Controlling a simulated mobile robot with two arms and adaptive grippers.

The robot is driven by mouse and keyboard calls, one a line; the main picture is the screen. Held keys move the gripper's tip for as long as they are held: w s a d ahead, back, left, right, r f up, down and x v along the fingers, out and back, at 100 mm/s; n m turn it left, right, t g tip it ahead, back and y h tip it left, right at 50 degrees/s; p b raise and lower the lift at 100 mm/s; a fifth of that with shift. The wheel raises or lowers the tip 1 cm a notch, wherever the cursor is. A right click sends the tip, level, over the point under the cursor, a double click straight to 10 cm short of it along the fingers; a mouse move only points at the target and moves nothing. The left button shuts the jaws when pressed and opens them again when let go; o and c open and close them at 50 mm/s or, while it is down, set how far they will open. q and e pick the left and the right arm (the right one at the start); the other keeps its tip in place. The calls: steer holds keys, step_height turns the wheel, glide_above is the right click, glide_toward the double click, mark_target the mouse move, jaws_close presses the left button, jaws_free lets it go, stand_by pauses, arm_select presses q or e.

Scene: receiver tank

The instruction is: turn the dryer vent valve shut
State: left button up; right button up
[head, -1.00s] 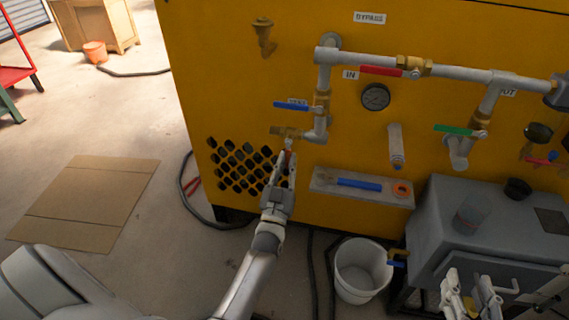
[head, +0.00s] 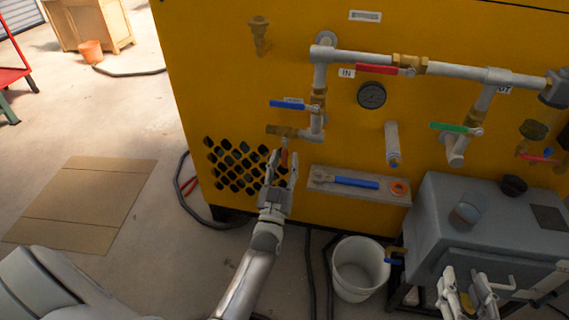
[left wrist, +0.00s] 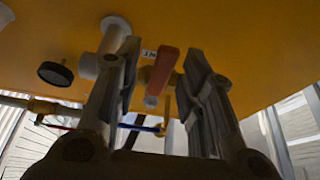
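A small brass valve (head: 282,131) sits at the lower left end of the grey piping on the yellow dryer panel. Its short red-orange lever (head: 284,157) hangs down; I take this to be the vent valve, as its label is too small to read. My left gripper (head: 281,160) is just below the valve, with its fingers on both sides of the lever. In the left wrist view, the red lever (left wrist: 163,70) shows between the two spread fingers, with a gap on each side. My right gripper (head: 468,287) is open and empty at the lower right, before the grey tank.
A blue lever (head: 288,104) is just above the brass valve. A red lever (head: 377,69) and a green lever (head: 450,126) are further right. A shelf (head: 360,186) juts out to the right of my left gripper. A white bucket (head: 360,270) stands on the floor below.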

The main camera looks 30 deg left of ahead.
arm_select(q)
steer(key=v, duration=1.2)
steer(key=shift+w, duration=0.15)
